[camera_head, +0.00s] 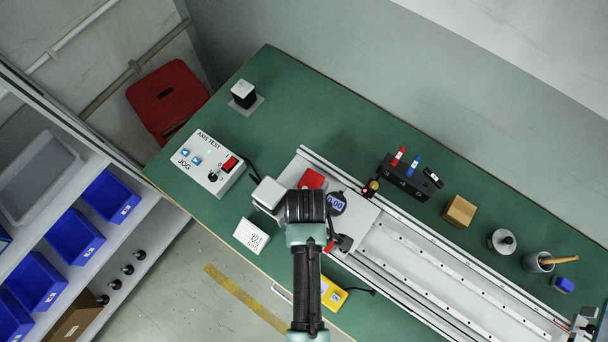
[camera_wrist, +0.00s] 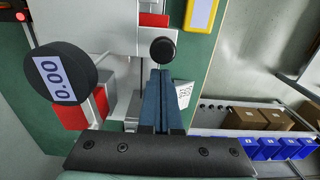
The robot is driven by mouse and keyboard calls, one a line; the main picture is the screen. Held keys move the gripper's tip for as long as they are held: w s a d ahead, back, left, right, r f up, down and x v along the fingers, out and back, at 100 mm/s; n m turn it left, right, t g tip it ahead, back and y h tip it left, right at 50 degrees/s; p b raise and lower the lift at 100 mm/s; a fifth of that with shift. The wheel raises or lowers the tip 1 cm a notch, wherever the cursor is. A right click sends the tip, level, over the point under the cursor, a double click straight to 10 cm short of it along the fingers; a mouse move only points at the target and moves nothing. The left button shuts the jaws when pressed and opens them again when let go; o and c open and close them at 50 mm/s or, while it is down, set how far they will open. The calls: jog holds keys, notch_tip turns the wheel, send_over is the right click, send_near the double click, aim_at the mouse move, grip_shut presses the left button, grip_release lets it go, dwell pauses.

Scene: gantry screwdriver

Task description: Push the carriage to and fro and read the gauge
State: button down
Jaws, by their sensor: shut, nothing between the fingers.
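The pale metal carriage (camera_head: 362,222) is at the near left end of the long rail bed (camera_head: 440,274). A round black gauge (camera_head: 337,203) stands beside it; in the wrist view the gauge (camera_wrist: 62,74) reads 0.00. A black round knob (camera_wrist: 163,50) shows just past the fingertips of my gripper (camera_wrist: 161,73). My gripper's blue-grey fingers are shut together and empty; whether they touch the knob, I cannot tell. In the head view my arm hides the fingers and part of the carriage.
A control box labelled AXIS TEST (camera_head: 208,162) and a white card (camera_head: 251,236) lie left of the rail. A yellow device (camera_head: 333,293) is near the front edge. A black rack (camera_head: 408,178), wooden block (camera_head: 459,211) and mortar (camera_head: 538,262) stand behind the rail.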

jog(key=shift+s+d+p, duration=0.5)
jog(key=shift+s+d, duration=0.1)
jog(key=shift+d, duration=0.15)
dwell(0.8)
notch_tip(320, 180, up, 8)
jog(key=w+a+p, duration=0.1)
jog(key=p, duration=0.7)
jog(key=shift+w+a, duration=0.2)
jog(key=shift+a, duration=0.2)
